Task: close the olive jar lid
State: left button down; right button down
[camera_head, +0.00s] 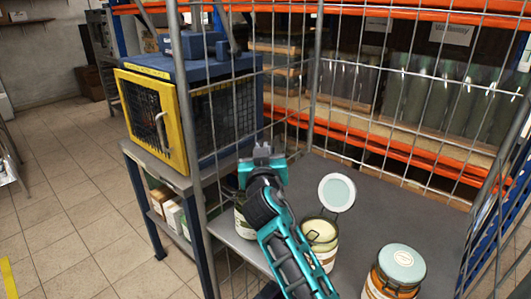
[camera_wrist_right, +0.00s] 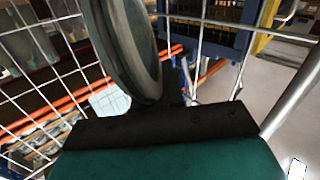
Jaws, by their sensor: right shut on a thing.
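A jar (camera_head: 244,225) with dark contents, likely the olive jar, stands on the grey shelf, mostly hidden behind my right arm. My right gripper (camera_head: 262,162) is above it, by the wire mesh. The head view does not show its fingertips clearly. In the right wrist view a round lid (camera_wrist_right: 142,50) stands nearly edge-on at the dark finger, and the gripper is shut on it. The lid is hidden in the head view, and how far it is tilted on the jar cannot be told. My left gripper is not in view.
A jar with pale contents (camera_head: 320,238) has its white-rimmed lid (camera_head: 337,192) standing open. An orange jar (camera_head: 396,275) with a closed teal lid is at the front right. Wire mesh and a post (camera_head: 184,120) enclose the shelf. A blue-and-yellow cage box (camera_head: 155,118) is beyond the post.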

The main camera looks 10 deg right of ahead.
jog(key=shift+f, duration=0.4)
